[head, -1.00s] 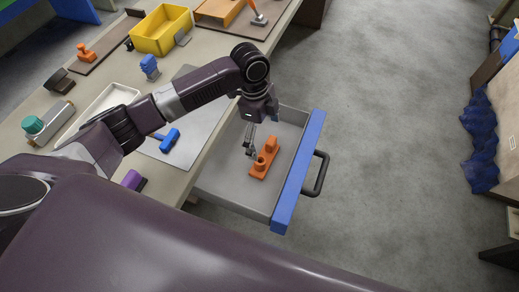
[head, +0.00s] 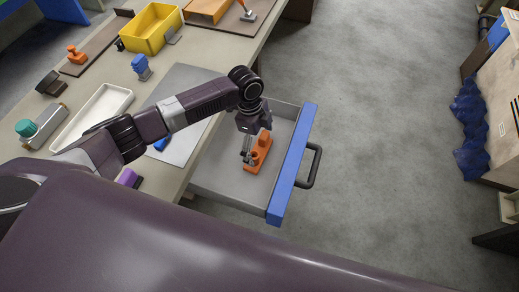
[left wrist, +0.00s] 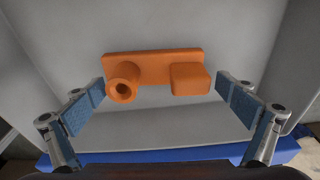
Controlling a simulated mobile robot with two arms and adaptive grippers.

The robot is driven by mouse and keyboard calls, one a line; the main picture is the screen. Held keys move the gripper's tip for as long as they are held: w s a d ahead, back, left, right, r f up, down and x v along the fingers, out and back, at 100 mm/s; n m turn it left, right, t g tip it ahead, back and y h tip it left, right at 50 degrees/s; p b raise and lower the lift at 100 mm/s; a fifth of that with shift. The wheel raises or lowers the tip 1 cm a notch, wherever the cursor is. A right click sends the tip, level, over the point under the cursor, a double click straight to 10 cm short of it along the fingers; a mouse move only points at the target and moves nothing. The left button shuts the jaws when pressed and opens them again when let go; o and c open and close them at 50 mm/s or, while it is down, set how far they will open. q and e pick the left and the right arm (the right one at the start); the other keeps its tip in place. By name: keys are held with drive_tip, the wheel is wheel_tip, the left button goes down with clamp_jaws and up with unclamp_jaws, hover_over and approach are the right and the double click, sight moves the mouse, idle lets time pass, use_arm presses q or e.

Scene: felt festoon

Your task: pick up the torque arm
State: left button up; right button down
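An orange part (head: 262,153), which I take to be the torque arm, lies in the open grey drawer (head: 222,172). In the left wrist view the orange part (left wrist: 152,66) is a flat bar with a hollow round boss at the left and a squarish block at the right. My left gripper (head: 248,158) is low in the drawer, at the part. In the left wrist view its blue-padded fingers (left wrist: 160,90) are wide apart, one beyond each end of the part, with nothing clamped. My right gripper is not in view.
The drawer has a blue front (head: 292,165) and a dark handle (head: 314,167). The workbench holds a yellow bin (head: 150,28), a white tray (head: 95,110), a blue piece (head: 141,66) and a purple piece (head: 129,178). Grey floor at the right is clear up to a cabinet (head: 500,110).

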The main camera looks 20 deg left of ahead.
use_arm(q)
drive_tip(key=c, duration=1)
drive_tip(key=shift+r, duration=0.2)
